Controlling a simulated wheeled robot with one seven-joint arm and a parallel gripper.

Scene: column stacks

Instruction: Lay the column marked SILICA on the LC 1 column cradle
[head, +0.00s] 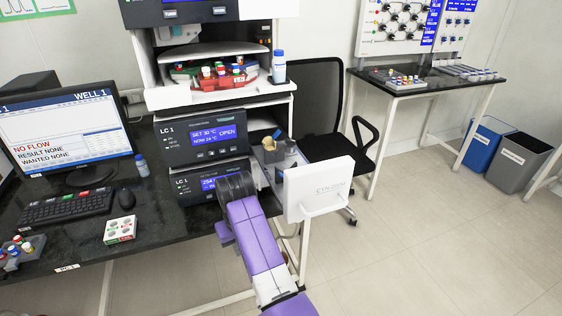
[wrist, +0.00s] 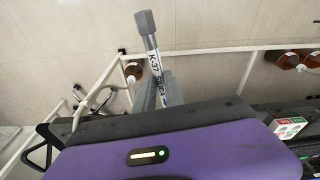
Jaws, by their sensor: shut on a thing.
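In the wrist view a slim column (wrist: 152,58) with a grey hexagonal end fitting and a white label is in my gripper (wrist: 160,92). Its label reads K-37 and then what looks like SIL; the rest is hidden by my gripper. The grey fingers are shut on the column, which points out past them. In the head view my purple arm reaches toward the LC 1 stack (head: 203,140), and its dark wrist covers part of the lower unit. My gripper and the column are hidden there.
The upper LC 1 display reads OPEN. A chair (head: 335,110) stands behind. Keyboard (head: 65,207), mouse (head: 126,198) and a small white box (head: 120,229) occupy the left bench.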

